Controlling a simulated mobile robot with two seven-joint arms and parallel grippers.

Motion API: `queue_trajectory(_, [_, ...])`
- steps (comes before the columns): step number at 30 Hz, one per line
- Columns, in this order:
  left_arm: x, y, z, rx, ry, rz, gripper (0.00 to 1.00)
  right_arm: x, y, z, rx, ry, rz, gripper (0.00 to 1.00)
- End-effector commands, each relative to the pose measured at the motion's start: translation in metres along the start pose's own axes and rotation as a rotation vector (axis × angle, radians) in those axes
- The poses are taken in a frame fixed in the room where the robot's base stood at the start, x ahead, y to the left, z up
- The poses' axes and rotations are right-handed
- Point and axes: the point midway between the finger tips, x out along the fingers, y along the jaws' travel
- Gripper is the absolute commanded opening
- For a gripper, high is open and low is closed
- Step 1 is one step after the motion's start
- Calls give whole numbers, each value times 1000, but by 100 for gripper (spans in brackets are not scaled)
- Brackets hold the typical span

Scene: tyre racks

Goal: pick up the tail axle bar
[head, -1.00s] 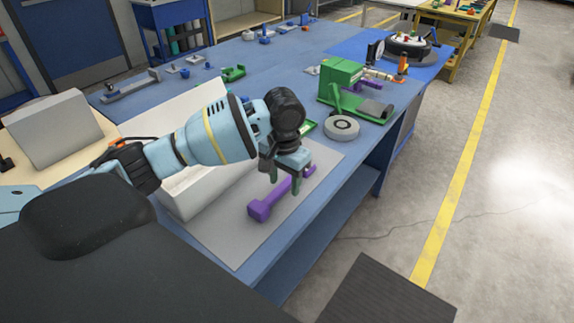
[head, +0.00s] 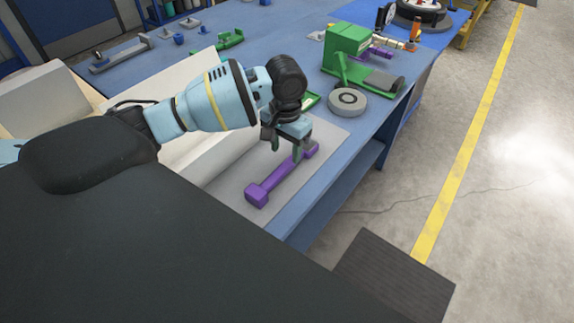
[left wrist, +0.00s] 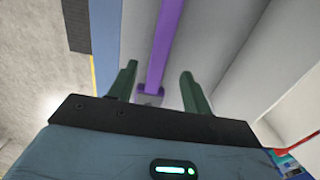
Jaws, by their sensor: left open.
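The tail axle bar (head: 280,180) is a purple bar with blocky ends, lying on a grey mat (head: 232,190) on the blue workbench. My left gripper (head: 287,152) is open and empty, with green fingers pointing down near the bar's far end. In the left wrist view, the bar (left wrist: 166,40) runs between the two fingers of the left gripper (left wrist: 158,75), nearer the left one. I cannot tell how high the fingertips are above the bar. The gripper hides part of the bar's far end in the head view. My right gripper is not in view.
A white angular block (head: 205,153) stands left of the bar. A grey ring-shaped disc (head: 347,101) and a green fixture (head: 346,55) stand beyond the gripper. The bench's front edge runs close along the bar's right side.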

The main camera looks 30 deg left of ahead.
Motion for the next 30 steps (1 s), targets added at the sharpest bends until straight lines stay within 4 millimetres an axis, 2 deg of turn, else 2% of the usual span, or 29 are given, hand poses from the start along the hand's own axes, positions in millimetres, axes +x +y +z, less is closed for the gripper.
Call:
queue_trajectory(5, [8,0,0,0,-1,-1,49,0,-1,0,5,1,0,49])
queue_trajectory(13, [45,2,0,0,-2,0,49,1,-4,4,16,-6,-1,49])
queue_trajectory(23, [51,2,-1,0,3,0,49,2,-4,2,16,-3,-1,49])
queue_trajectory(30, [50,2,-1,0,2,0,20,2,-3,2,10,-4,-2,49])
